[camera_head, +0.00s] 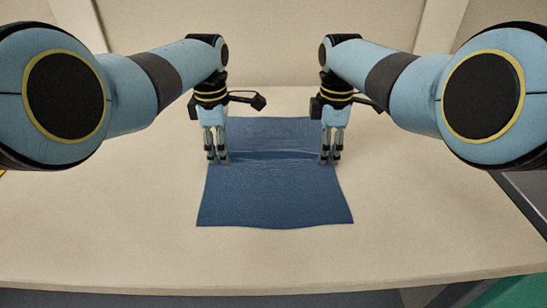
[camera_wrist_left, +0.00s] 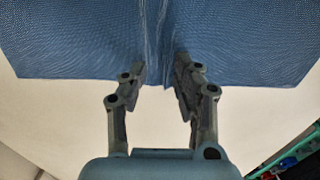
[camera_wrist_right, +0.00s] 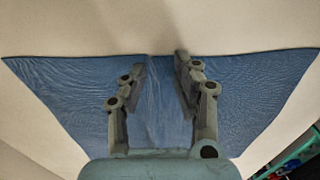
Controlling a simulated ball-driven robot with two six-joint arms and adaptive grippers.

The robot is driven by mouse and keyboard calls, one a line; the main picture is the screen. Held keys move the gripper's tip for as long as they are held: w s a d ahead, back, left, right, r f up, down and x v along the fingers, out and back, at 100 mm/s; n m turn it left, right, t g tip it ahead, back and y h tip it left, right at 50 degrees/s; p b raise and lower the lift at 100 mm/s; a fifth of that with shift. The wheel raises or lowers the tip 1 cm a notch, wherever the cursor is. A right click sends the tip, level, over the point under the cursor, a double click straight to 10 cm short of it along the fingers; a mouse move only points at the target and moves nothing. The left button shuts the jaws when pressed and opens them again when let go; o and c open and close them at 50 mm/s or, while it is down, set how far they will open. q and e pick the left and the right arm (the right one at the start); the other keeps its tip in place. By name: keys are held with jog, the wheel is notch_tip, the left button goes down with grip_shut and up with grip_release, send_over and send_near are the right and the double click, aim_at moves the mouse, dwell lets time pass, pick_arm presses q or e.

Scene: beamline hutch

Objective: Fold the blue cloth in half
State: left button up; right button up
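The blue cloth (camera_head: 275,195) lies spread on the table, with a slight raised crease running across it between my two grippers. My left gripper (camera_head: 217,160) points down at the cloth's left edge. In the left wrist view its fingers (camera_wrist_left: 160,75) are apart, one on each side of the crease, over the cloth (camera_wrist_left: 75,45). My right gripper (camera_head: 329,160) points down at the right edge. In the right wrist view its fingers (camera_wrist_right: 160,75) are also apart over the cloth (camera_wrist_right: 240,90), near its edge. Whether the fingertips touch the cloth is unclear.
The pale table (camera_head: 110,225) is clear around the cloth. Its front edge runs along the bottom of the head view. A green item (camera_head: 515,292) shows below the table at the lower right.

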pick_arm(q)
jog(key=shift+s+f, duration=0.1)
jog(key=shift+f, duration=0.05)
grip_shut()
pick_arm(e)
jog(key=shift+s+f, duration=0.1)
jog(key=shift+f, duration=0.05)
grip_shut()
pick_arm(q)
jog(key=shift+f, duration=0.1)
pick_arm(e)
jog(key=shift+s+f, duration=0.1)
